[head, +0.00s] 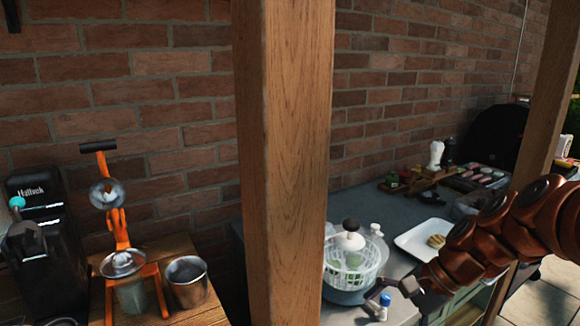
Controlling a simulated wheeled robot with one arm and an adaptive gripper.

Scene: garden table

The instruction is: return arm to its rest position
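My copper-coloured arm (490,228) reaches in from the right edge, over the right-hand counter. My gripper (375,291) is at its lower left end, small and dark, in front of the salad spinner's base. Its fingers are too small and dark to tell whether they are open or shut. I cannot make out anything held in it. A small bottle with a blue cap (385,299) shows right by the fingers; I cannot tell whether they touch.
A wooden post (285,160) stands in front of the counter. The salad spinner (353,263) is right of it, with a white plate (414,241) holding food behind my arm. An orange juicer (119,222), metal cup (187,281) and black machine (45,245) stand left.

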